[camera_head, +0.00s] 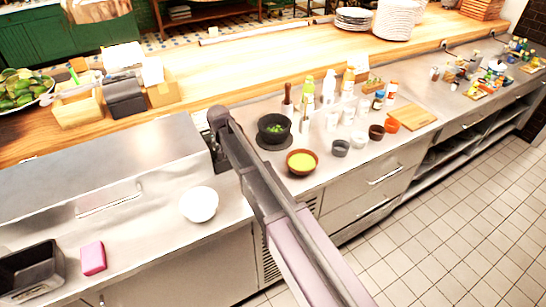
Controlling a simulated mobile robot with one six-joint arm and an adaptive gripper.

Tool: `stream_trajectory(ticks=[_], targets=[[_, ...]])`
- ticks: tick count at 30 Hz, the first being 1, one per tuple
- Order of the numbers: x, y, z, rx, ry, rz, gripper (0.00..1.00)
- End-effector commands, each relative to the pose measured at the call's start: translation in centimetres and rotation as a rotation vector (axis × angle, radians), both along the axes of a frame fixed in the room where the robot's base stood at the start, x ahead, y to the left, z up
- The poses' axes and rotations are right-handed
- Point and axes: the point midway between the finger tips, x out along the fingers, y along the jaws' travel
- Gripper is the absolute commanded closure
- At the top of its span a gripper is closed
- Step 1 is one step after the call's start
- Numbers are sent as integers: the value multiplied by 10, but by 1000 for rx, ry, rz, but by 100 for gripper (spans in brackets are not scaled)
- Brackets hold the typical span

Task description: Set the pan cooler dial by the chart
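The steel pan cooler (100,165) with its long closed lid is at the left of the head view, in front of the wooden ledge. My arm reaches up from the bottom of the picture, and its dark end with my gripper (216,150) is at the right end of the cooler. The fingers are too small and too covered by the arm to tell whether they are open or shut, or whether they touch anything. I cannot make out the dial or the chart; the cooler's right end is partly hidden behind my arm.
A white bowl (199,204), a pink block (93,258) and a black pan (32,272) are on the front counter. Right of my arm stand a dark pot (274,129), a brown bowl with yellow contents (301,162) and several bottles and cups. The tiled floor is clear.

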Motion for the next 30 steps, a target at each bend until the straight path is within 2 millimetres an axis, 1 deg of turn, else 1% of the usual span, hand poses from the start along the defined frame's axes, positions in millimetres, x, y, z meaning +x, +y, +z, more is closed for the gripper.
stream_trajectory(ticks=[5, 11, 30], targets=[[0, 0, 0, 0, 0, 26, 8], [0, -1, 0, 0, -1, 96, 8], [1, -2, 0, 2, -1, 441, 8]])
